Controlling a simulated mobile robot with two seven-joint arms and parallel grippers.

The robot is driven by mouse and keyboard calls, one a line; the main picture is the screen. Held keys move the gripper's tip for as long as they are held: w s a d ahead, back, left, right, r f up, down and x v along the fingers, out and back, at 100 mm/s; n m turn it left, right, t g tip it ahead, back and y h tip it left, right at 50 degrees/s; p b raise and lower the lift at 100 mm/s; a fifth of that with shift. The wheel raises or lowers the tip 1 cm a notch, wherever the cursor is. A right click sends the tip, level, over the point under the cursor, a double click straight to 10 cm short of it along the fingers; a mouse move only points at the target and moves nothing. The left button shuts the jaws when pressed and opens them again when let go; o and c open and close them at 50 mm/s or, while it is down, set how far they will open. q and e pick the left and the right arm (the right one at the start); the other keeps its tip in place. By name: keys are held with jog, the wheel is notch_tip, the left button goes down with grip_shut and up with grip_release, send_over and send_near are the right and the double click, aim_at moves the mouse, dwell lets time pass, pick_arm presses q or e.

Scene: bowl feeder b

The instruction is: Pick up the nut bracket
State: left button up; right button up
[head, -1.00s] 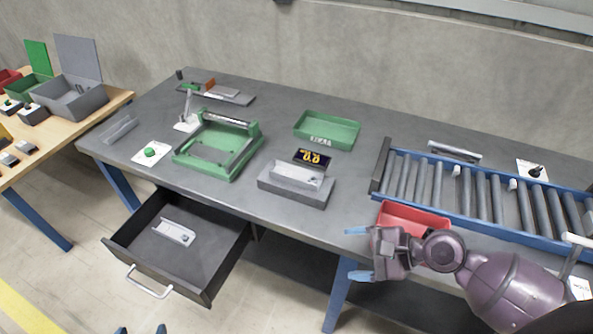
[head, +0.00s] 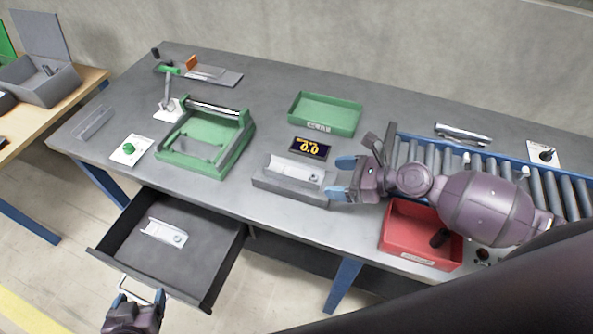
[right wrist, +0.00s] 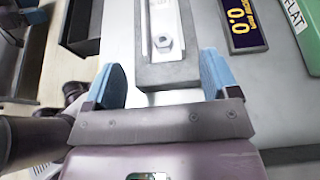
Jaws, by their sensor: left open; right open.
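A silver nut bracket (head: 295,169) lies on the grey block of the scale (head: 290,187). In the right wrist view, the bracket (right wrist: 163,28) has a hex nut near its close end. A similar silver bracket (head: 164,232) lies in the open drawer (head: 200,257). My right gripper (head: 343,178) is open and empty, just right of the scale, its fingers pointing toward the bracket. In the right wrist view its fingers (right wrist: 162,68) stand apart, with the scale's end ahead between them.
A display (head: 309,148) reading 0.0 stands behind the scale. A green tray (head: 325,114) is behind it, and a green fixture (head: 205,143) is to the left. A red bin (head: 408,228) sits below my right arm. A roller conveyor (head: 570,195) runs along the right.

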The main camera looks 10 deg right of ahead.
aim_at(317, 177)
jog(key=shift+w+a+f, duration=0.1)
jog(key=shift+w+a, duration=0.2)
jog(key=shift+a, duration=0.05)
jog(key=x, duration=0.4)
jog(key=shift+w, duration=0.2)
jog(key=shift+w+a+f, duration=0.1)
jog(key=shift+a, duration=0.15)
pick_arm(q)
jog(key=shift+w+d+r, duration=0.1)
jog(key=shift+w+r, duration=0.25)
jog(key=shift+r, duration=0.15)
